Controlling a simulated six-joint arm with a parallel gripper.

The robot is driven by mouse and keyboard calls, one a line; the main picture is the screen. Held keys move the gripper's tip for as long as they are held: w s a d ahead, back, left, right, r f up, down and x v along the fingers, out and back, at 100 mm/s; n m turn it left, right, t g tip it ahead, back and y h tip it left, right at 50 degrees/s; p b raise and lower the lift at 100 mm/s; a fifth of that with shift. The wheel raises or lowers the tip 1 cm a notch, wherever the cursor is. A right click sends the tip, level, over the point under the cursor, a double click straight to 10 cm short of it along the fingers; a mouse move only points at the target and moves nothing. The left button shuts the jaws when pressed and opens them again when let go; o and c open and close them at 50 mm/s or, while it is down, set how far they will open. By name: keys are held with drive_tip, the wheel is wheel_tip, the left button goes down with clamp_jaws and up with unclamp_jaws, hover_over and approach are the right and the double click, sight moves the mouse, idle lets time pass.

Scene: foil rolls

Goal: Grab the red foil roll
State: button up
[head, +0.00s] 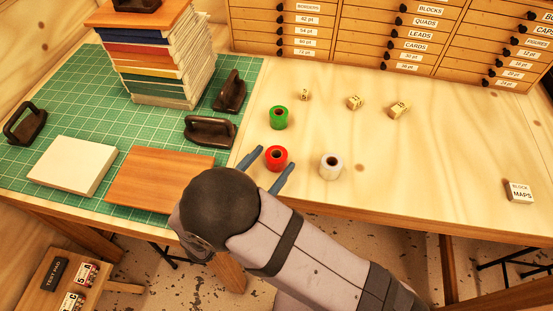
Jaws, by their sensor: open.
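The red foil roll (276,158) stands upright on the wooden table, near the right edge of the green mat. My gripper (268,165) is open, its two blue-grey fingers spread on either side of the red roll, one to the left and one to the lower right. I cannot tell whether the fingers touch it or how high they are. A green foil roll (278,118) stands just behind the red one. A white or silver roll (331,166) stands to the right, outside the fingers.
Small wooden blocks (354,102) lie behind the rolls, before a drawer cabinet (385,42). On the green mat (75,100) are a book stack (160,62), a wooden board (160,180), a pale slab (72,165) and dark iron weights (210,131). The right tabletop is mostly clear.

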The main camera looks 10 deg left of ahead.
sight(279, 151)
drive_tip(key=shift+p+x, duration=1.85)
drive_tip(key=shift+x, duration=1.45)
drive_tip(key=shift+w, duration=0.4)
drive_tip(key=shift+r, duration=0.1)
drive_tip(key=c, duration=1.2)
